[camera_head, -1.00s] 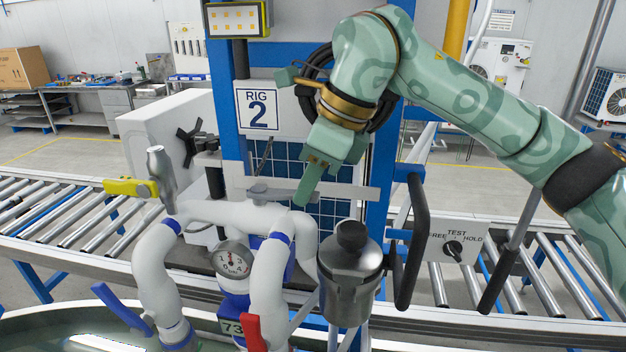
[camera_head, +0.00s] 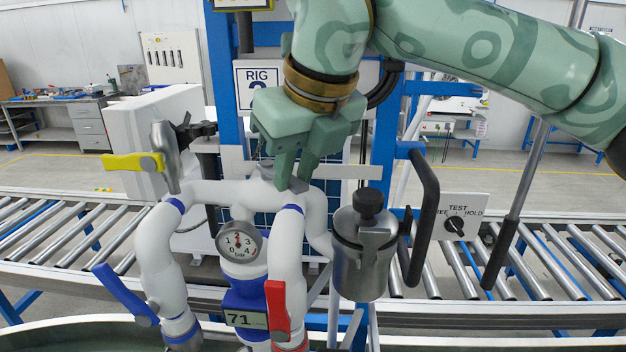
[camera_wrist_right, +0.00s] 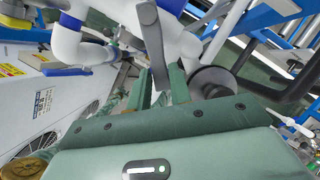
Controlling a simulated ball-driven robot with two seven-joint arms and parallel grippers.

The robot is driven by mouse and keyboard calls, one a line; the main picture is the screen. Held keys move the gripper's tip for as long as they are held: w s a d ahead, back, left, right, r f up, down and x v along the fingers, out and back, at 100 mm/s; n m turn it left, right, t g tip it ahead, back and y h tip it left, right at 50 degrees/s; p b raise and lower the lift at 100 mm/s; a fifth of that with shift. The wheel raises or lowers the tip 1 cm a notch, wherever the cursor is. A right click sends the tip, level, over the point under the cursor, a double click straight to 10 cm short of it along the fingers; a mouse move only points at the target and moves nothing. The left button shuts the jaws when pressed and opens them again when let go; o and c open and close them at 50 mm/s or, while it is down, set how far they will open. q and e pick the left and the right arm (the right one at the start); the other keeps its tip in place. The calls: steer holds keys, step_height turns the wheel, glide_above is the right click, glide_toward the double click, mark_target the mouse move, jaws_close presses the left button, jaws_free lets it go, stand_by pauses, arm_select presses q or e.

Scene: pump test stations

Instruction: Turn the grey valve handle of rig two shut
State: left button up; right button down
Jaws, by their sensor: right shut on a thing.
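The rig 2 sign (camera_head: 258,88) is partly covered by my right arm. Below it, white pipes carry a round gauge (camera_head: 239,243) and a small display (camera_head: 246,319) reading 71. The grey valve handle (camera_wrist_right: 153,45) is a flat bar lying between the two fingers of my right gripper (camera_wrist_right: 160,88) in the right wrist view. In the head view my right gripper (camera_head: 295,178) points down at the top of the pipes, its fingers closed on the handle; its tip shows just below them, the rest is mostly hidden. My left gripper is out of view.
A yellow lever (camera_head: 134,163), a blue lever (camera_head: 120,291) and a red lever (camera_head: 276,304) sit on nearby pipes. A metal canister (camera_head: 361,255) stands close to the right, with a black handle bar (camera_head: 424,215) beyond it. A roller conveyor (camera_head: 75,240) runs behind.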

mark_target(266, 172)
steer(key=shift+s+a+f+m+h+b, duration=0.15)
steer(key=shift+a+m+b, duration=0.15)
steer(key=shift+m, duration=0.2)
steer(key=shift+s+a+m+h+b, duration=0.15)
steer(key=shift+a+m+b, duration=0.15)
steer(key=shift+m, duration=0.2)
steer(key=shift+s+a+m+t+h+b, duration=0.3)
steer(key=shift+a+m+t+b, duration=0.15)
steer(key=shift+m, duration=0.45)
steer(key=shift+s+a+m+h, duration=0.1)
steer(key=shift+a+m+h, duration=0.2)
steer(key=shift+a+m, duration=0.4)
steer(key=shift+a+r+m+h, duration=0.2)
steer(key=shift+a+m+h, duration=0.5)
steer(key=shift+m, duration=0.8)
steer(key=shift+a, duration=0.1)
steer(key=c, duration=1.3)
jaws_free()
steer(key=shift+s, duration=0.1)
steer(key=shift+o, duration=0.2)
